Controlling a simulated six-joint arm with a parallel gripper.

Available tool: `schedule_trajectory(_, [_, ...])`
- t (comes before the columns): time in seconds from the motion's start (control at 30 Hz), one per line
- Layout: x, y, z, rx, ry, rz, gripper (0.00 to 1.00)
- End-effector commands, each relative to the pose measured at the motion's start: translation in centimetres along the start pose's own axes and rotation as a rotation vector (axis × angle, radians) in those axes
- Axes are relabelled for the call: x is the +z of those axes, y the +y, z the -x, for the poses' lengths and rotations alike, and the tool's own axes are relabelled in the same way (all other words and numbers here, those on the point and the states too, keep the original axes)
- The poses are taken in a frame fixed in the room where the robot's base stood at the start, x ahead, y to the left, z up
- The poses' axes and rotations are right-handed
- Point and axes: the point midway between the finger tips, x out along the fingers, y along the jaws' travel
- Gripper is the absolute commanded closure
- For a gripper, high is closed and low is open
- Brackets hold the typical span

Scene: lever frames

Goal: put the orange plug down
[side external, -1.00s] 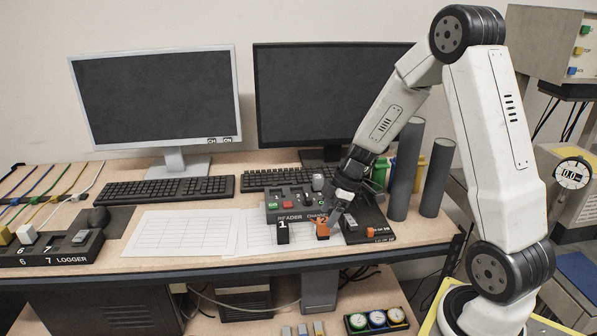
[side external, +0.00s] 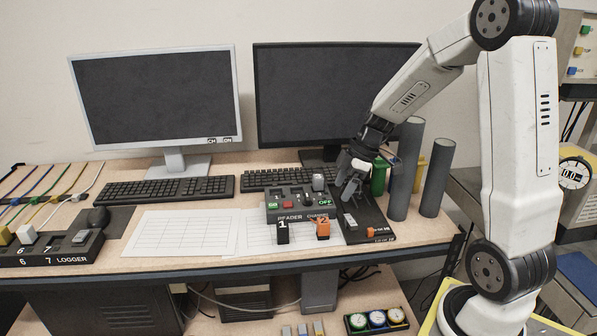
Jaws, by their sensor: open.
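The orange plug (side external: 322,229), marked 2, stands at the front of the dark box labelled READER CHANGER (side external: 301,207), to the right of a black plug marked 1 (side external: 283,232). My gripper (side external: 349,195) is open and apart from the orange plug, above and to its right, over a flat black board (side external: 356,231). Nothing shows between its fingers. Whether the plug is seated in the box or only rests against it, I cannot tell.
Grey cylinders (side external: 436,178) stand to the right of my gripper, beside a green container (side external: 380,176). Two monitors (side external: 155,98) and keyboards (side external: 165,191) are behind and left. Paper sheets (side external: 180,233) lie flat at the left front. A LOGGER box (side external: 52,250) is at far left.

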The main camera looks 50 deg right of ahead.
Motion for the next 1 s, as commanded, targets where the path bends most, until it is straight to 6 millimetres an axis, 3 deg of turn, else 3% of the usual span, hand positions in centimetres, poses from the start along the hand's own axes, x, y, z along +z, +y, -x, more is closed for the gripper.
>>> schedule_trajectory(0.53, [-0.4, -0.8, -0.5, -0.002, -0.023, -0.035, 0.21])
schedule_trajectory(1.0, [-2.5, -6.8, -3.3, 0.05, -0.165, -0.317, 0.21])
